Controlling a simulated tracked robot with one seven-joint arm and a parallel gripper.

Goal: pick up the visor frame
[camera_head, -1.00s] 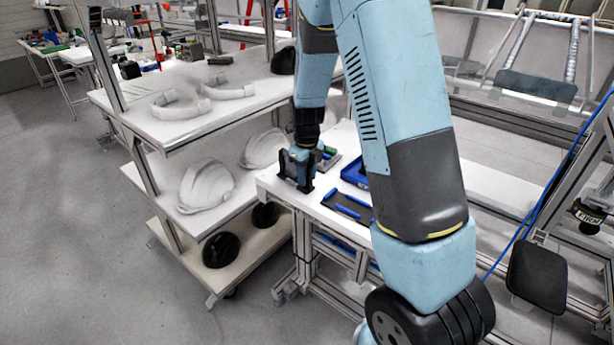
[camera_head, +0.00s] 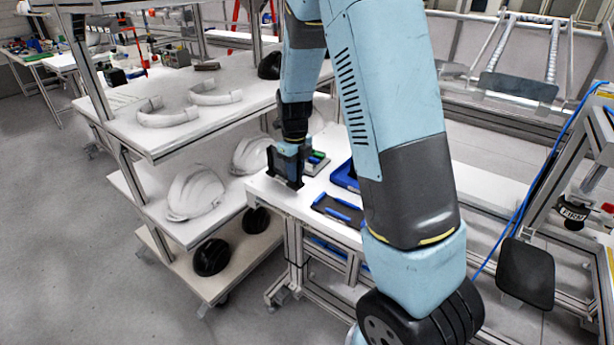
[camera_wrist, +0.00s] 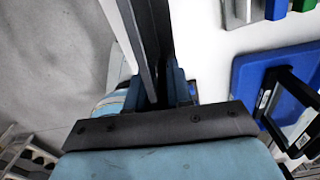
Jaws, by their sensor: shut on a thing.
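My gripper (camera_head: 290,158) is over the near left corner of the white workbench (camera_head: 265,190). Its blue fingers (camera_wrist: 158,88) are closed on a dark, long-barred piece, which I take to be the visor frame (camera_wrist: 158,30). In the wrist view the piece runs from between the fingers to the top edge. In the head view it is a small black shape (camera_head: 296,184) around the fingertips, partly hidden by them. I cannot tell clearly whether it touches the bench.
A blue tray (camera_wrist: 245,82) with a black frame (camera_wrist: 290,115) lies right of my gripper. A dark tray with blue parts (camera_head: 338,209) is nearer the bench front. A shelf rack (camera_head: 190,140) with white helmet shells (camera_head: 195,193) stands close on the left.

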